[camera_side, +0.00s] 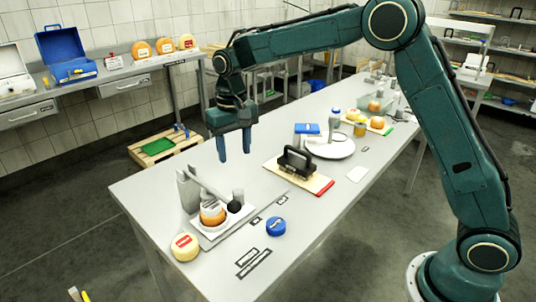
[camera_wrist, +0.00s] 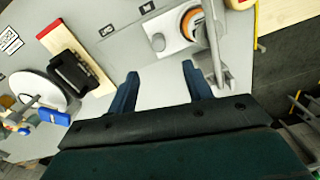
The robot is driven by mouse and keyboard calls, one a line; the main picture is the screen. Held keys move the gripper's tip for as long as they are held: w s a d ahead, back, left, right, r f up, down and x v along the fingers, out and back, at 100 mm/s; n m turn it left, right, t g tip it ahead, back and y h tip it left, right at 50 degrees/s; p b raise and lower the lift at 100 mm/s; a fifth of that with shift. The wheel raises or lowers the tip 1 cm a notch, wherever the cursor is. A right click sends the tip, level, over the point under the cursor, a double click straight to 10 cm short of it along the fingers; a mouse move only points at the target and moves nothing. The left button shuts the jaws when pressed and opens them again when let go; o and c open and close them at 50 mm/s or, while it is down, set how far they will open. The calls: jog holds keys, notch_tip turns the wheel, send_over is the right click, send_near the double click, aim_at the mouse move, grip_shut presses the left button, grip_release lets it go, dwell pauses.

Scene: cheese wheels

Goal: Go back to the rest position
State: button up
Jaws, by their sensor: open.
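My gripper (camera_side: 234,156) hangs above the far side of the long grey table (camera_side: 150,207), fingers pointing down. It is open, and nothing is between its fingers. In the wrist view my gripper (camera_wrist: 160,78) shows two blue-green fingers spread apart over bare table. An orange cheese wheel (camera_side: 212,214) sits on a white stand with a lever at the near end of the table. The same cheese wheel (camera_wrist: 192,25) shows at the top of the wrist view. A yellow wheel with a red label (camera_side: 185,247) and a blue wheel (camera_side: 275,226) lie in front of the stand.
A board with a black-handled tool (camera_side: 297,164) lies mid-table. Behind it are a white round plate (camera_side: 330,148), a blue box (camera_side: 307,128) and several small cheeses. A side bench holds a blue case (camera_side: 66,54) and several wheels. The table beneath my gripper is clear.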

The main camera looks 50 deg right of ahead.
jog(key=s+d+r+n+t, duration=0.1)
jog(key=s+d+r, duration=0.1)
jog(key=s+r, duration=0.5)
jog(key=s+d+r+t, duration=0.25)
jog(key=s+r, duration=0.25)
jog(key=s, duration=0.4)
jog(key=s+d+f+n+t, duration=0.1)
jog(key=s+d+f+t, duration=0.1)
jog(key=s, duration=1.5)
jog(key=shift+s+d+f, duration=0.3)
jog(key=shift+d+f, duration=0.2)
jog(key=shift+d, duration=0.05)
